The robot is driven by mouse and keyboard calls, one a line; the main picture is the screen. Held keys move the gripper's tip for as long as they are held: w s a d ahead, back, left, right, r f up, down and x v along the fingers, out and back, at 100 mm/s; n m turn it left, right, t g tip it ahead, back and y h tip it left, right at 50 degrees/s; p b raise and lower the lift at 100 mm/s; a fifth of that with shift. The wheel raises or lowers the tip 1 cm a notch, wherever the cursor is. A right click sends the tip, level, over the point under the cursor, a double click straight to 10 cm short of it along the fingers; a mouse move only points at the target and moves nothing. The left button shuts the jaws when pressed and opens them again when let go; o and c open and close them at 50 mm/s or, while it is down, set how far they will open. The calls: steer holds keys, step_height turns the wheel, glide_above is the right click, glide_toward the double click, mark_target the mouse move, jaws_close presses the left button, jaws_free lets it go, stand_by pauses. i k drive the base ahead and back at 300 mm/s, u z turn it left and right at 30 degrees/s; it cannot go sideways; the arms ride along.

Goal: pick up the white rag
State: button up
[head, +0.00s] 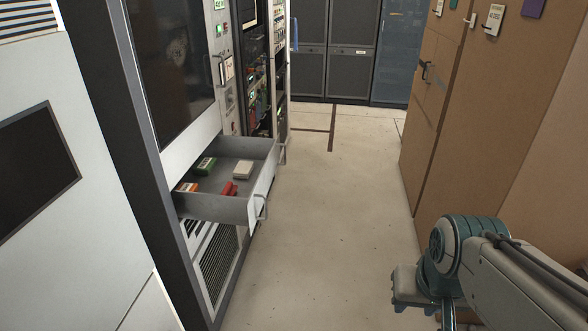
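A small off-white, flat, block-like item (243,169) lies in the open drawer, near its back right. It may be the white rag, folded, but its cloth texture cannot be made out. The open grey drawer (215,207) juts out from the rack at the left. My arm shows at the bottom right, well apart from the drawer. The fingers of my gripper do not show in the head view.
The drawer also holds a green box (205,166), an orange-and-white box (188,187) and a red item (230,188). Brown cabinets (480,120) stand close at the right. The floor (330,230) between is clear, back to dark cabinets (350,70).

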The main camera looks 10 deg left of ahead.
mark_target(244, 169)
steer(key=z, duration=0.25)
steer(key=i, duration=2)
steer(key=u, duration=1.3)
steer(key=i, duration=0.8)
steer(key=u, duration=1.2)
steer(key=i, duration=0.2)
steer(key=u, duration=0.15)
